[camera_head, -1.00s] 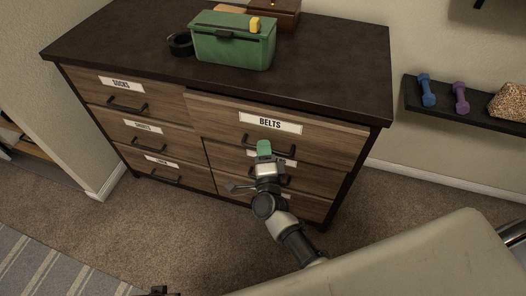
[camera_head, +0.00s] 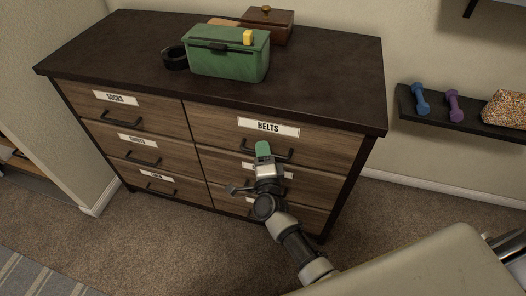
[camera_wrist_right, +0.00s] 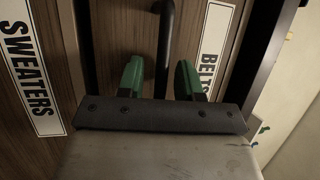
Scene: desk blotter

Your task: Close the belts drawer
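The belts drawer (camera_head: 310,143) is the top right drawer of the dresser, with a white BELTS label (camera_head: 268,127). Its front looks flush with the dresser; I see no clear gap. Its dark bar handle (camera_head: 283,157) is partly hidden by my right gripper (camera_head: 263,150), which is at the drawer front. In the right wrist view the green fingertips of my right gripper (camera_wrist_right: 160,82) are apart, with the handle bar (camera_wrist_right: 165,40) running between them. I cannot tell whether they touch it. The BELTS label also shows there (camera_wrist_right: 212,50). My left gripper is not in view.
The sweaters drawer, with its label in the wrist view (camera_wrist_right: 28,70), lies below. A green box (camera_head: 228,55), black roll (camera_head: 174,58) and wooden box (camera_head: 270,22) stand on the dresser top (camera_head: 110,45). A wall shelf (camera_head: 440,115) holds dumbbells at right. Carpet is clear in front.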

